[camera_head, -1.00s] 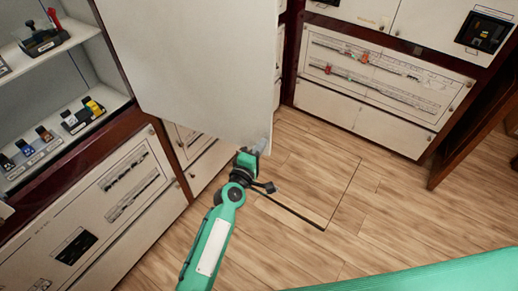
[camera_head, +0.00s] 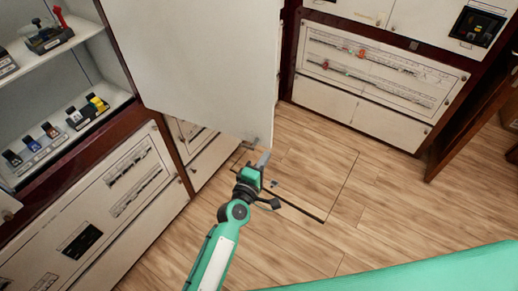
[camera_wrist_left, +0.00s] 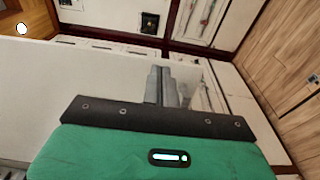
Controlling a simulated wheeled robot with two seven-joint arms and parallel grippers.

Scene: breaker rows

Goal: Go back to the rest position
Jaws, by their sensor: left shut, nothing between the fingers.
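My left gripper (camera_head: 264,159) is shut and empty, just below the lower right corner of the open white cabinet door (camera_head: 205,65). In the left wrist view its two grey fingers (camera_wrist_left: 164,86) are together, with the pale door panel (camera_wrist_left: 60,85) to their left. I cannot tell whether the fingertips touch the door. My right gripper is in neither view.
The open cabinet at the left has shelves with breakers (camera_head: 50,137) and small devices. White panelled cabinets (camera_head: 378,75) stand at the back. The wood floor (camera_head: 310,165) to the right of my left arm is clear.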

